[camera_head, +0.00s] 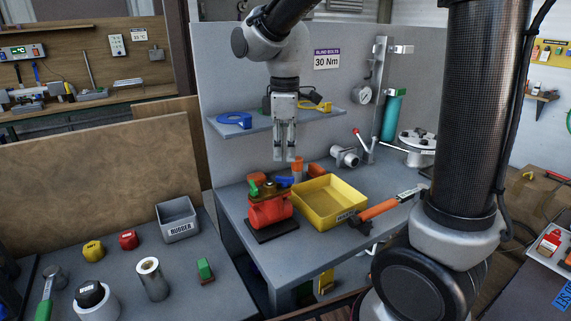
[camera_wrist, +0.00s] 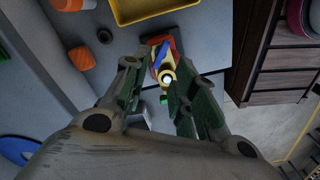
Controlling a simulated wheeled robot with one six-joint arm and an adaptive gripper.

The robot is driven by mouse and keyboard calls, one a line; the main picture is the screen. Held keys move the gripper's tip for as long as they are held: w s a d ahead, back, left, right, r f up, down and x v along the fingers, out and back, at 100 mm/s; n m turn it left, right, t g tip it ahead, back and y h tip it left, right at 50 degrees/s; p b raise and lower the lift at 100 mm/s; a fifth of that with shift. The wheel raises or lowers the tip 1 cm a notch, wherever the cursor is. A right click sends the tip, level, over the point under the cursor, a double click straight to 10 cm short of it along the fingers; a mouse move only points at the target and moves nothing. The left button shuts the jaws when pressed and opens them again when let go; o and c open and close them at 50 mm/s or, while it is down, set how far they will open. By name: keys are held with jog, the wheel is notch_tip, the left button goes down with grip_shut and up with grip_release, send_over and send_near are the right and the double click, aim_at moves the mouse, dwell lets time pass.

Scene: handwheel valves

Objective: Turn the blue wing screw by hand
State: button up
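The blue wing screw (camera_head: 285,181) sits on top of a red valve body (camera_head: 268,212) with a brass-coloured top. The valve stands on a dark plate on the grey bench, and a green part (camera_head: 254,190) sits on its left side. My gripper (camera_head: 285,158) hangs pointing down above the wing screw, apart from it, with nothing held. In the wrist view the wing screw (camera_wrist: 163,53) lies beyond the fingertips, and the fingers (camera_wrist: 157,85) stand apart with the red and brass parts seen between them.
A yellow bin (camera_head: 318,217) stands right of the valve, with an orange cylinder (camera_head: 298,168) behind. A shelf (camera_head: 221,130) with a blue ring is on the back panel. A lever clamp and an orange-handled tool (camera_head: 380,209) lie to the right.

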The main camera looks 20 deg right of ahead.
aim_at(285, 176)
notch_tip(285, 176, down, 6)
jog(key=shift+f, duration=0.15)
jog(key=shift+s, duration=0.1)
dwell(0.4)
grip_shut()
